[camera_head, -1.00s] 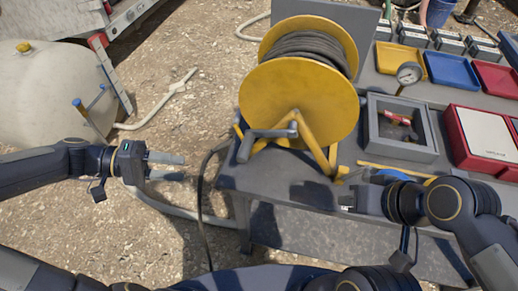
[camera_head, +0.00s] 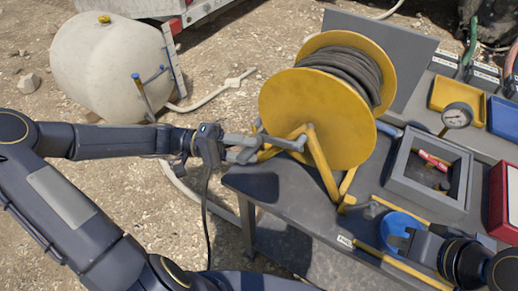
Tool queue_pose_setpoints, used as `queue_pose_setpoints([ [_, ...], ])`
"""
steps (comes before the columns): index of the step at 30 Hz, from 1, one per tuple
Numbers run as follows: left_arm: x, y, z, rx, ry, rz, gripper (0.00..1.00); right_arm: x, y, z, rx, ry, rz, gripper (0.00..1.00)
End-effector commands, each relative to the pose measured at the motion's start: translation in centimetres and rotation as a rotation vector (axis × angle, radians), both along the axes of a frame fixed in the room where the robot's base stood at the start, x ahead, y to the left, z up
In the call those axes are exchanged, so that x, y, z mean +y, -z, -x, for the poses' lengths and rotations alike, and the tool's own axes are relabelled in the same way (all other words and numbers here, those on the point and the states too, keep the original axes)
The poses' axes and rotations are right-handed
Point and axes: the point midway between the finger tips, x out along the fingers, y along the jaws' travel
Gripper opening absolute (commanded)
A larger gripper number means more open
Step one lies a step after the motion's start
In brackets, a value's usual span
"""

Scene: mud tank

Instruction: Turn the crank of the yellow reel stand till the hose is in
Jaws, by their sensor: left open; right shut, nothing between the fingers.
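The yellow reel stand (camera_head: 318,118) stands on the grey bench with dark hose (camera_head: 350,62) wound on its drum. Its grey crank (camera_head: 283,142) reaches left from the hub. My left gripper (camera_head: 246,148) is open, with its fingers at the crank's outer end. They overlap the handle, and I cannot tell whether they touch it. A dark length of hose (camera_head: 207,208) hangs down left of the bench, partly behind my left gripper. My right gripper (camera_head: 405,240) is shut and empty, low over a blue round thing (camera_head: 397,222) at the bench's front.
The grey bench (camera_head: 275,195) carries an open grey box (camera_head: 412,190), a pressure gauge (camera_head: 456,116), yellow tray (camera_head: 455,96), blue tray (camera_head: 503,115) and red case (camera_head: 502,200). A pale tank (camera_head: 110,60) lies on the gravel at left. The bench's front left is clear.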

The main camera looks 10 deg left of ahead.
Motion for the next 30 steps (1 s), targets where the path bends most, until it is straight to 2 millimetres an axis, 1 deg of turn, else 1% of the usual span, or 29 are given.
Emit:
queue_pose_setpoints([
  [1, -0.9, -0.1, 0.1, 0.002, 0.004, 0.003, 0.45, 0.0, -0.1, 0.0, 0.000, 0.000, 0.000, 0.00],
  [6, -2.5, -0.1, -0.1, 0.000, 0.002, 0.001, 0.45, 0.0, -0.2, 0.0, 0.000, 0.000, 0.000, 0.00],
  [9, -2.9, 0.0, -0.1, 0.001, 0.001, 0.000, 0.45, 0.0, -0.2, 0.0, 0.000, 0.000, 0.000, 0.00],
  [16, -2.9, 0.0, -0.1, 0.001, -0.001, 0.000, 0.45, 0.0, -0.2, 0.0, 0.000, 0.000, 0.000, 0.00],
  [17, -2.9, 0.0, -0.1, 0.001, -0.001, -0.001, 0.43, 0.0, -0.2, 0.0, 0.000, 0.000, 0.000, 0.00],
  [24, -2.9, 0.0, -0.1, 0.001, -0.001, -0.001, 0.11, 0.0, -0.2, 0.0, 0.000, 0.000, 0.000, 0.00],
  [27, -2.9, 0.0, -0.1, 0.001, -0.001, -0.001, 0.00, 0.0, -0.2, 0.0, 0.000, 0.000, 0.000, 0.00],
  [30, -2.9, 0.0, -0.1, 0.001, -0.001, -0.001, 0.00, 0.0, -0.2, 0.0, 0.000, 0.000, 0.000, 0.00],
])
